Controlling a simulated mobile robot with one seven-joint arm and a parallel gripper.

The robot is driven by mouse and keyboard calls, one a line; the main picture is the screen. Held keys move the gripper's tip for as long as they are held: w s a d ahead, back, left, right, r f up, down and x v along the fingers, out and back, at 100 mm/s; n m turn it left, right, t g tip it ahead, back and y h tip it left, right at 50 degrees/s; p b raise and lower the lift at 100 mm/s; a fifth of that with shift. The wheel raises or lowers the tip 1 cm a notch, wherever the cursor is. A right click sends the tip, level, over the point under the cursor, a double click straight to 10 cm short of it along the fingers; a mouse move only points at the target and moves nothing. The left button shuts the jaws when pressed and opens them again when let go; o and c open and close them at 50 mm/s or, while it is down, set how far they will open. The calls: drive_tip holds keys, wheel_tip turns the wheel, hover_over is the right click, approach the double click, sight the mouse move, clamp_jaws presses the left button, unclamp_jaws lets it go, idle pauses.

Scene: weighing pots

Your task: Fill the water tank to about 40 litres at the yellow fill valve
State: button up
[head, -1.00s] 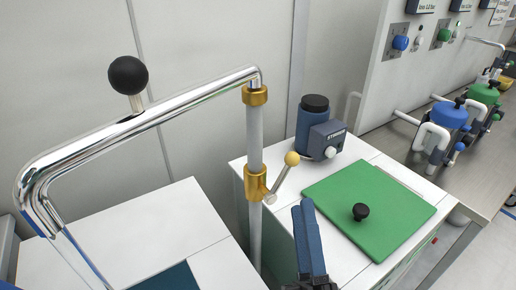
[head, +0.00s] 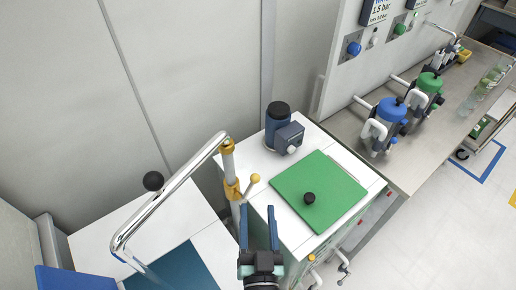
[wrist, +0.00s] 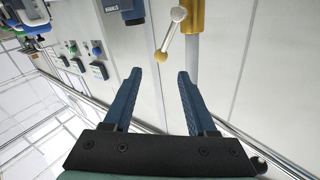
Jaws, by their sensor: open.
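The yellow fill valve (head: 232,190) is a brass-coloured fitting on a grey upright pipe. Its lever ends in a yellow ball (head: 255,178) and points up and right; in the wrist view the ball (wrist: 160,56) appears between my fingertips. My gripper (head: 258,208) is open and empty, its blue fingers just below the lever in the head view; contact is not visible. A chrome spout (head: 165,208) with a black knob runs left from the pipe. A pale streak shows below its end; I cannot tell if it is water. A dark blue opening (head: 175,268) below may be the tank. No level reading is legible.
A white cabinet right of the pipe carries a green lid (head: 318,188) with a black knob and a blue stirrer unit (head: 282,130). Open floor lies front right.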

sight(249, 190)
drive_tip(key=w+b, duration=0.1)
drive_tip(key=w, duration=1.1)
drive_tip(key=shift+w+a+m, duration=0.25)
drive_tip(key=shift+w+m, duration=0.05)
drive_tip(key=shift+w, duration=0.1)
clamp_jaws()
idle(1.1)
